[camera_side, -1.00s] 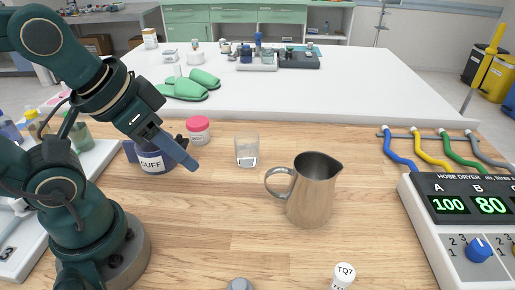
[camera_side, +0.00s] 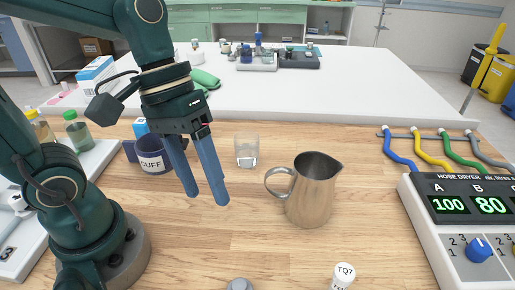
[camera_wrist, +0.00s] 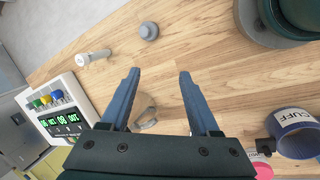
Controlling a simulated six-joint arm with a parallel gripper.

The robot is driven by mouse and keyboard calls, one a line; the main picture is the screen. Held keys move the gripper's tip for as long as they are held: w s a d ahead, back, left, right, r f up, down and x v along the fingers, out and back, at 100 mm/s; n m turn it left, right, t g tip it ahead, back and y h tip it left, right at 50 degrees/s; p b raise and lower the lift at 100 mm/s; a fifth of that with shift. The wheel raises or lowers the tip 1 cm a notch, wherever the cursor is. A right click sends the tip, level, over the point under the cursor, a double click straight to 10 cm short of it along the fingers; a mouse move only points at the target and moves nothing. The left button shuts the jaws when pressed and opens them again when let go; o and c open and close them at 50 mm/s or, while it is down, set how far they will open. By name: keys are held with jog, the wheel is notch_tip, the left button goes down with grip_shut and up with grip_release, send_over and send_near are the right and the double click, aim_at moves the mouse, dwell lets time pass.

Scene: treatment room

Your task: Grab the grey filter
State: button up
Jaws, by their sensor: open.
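The grey filter looks to be the small round grey piece (camera_side: 240,285) at the bottom edge of the side view, partly cut off by the frame. In the wrist view it shows whole (camera_wrist: 149,31), on the wooden table beyond my fingertips. My gripper (camera_side: 209,199) is open and points down, left of the metal jug. Its two blue fingers also show in the wrist view (camera_wrist: 159,72), apart, with nothing held between them. The gripper is above the table and clear of the filter.
A metal jug (camera_side: 312,190) stands right of my gripper, a clear glass (camera_side: 246,151) behind it. A white TQ7 vial (camera_side: 343,275) is right of the filter. A blue cuff roll (camera_side: 153,154) lies left, the hose dryer (camera_side: 470,205) right. Wood between jug and filter is bare.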

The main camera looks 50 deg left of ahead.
aim_at(239, 279)
jog(key=d+f+n+g+h, duration=0.1)
jog(key=f+n+g+h, duration=0.1)
jog(key=f, duration=0.1)
jog(key=w+d+f+n+g+h, duration=0.1)
jog(key=d+f+n+g+h, duration=0.1)
jog(key=f+n+g, duration=0.1)
jog(key=d+f+n+g+h, duration=0.2)
jog(key=f+h, duration=0.1)
jog(key=f, duration=0.1)
jog(key=shift+w+d+f+n+g, duration=0.2)
jog(key=shift+w+f+n+g, duration=0.1)
jog(key=shift+w+f, duration=0.1)
jog(key=shift+s+d+f, duration=0.1)
jog(key=shift+s+f, duration=0.3)
jog(key=shift+x, duration=2.5)
grip_shut()
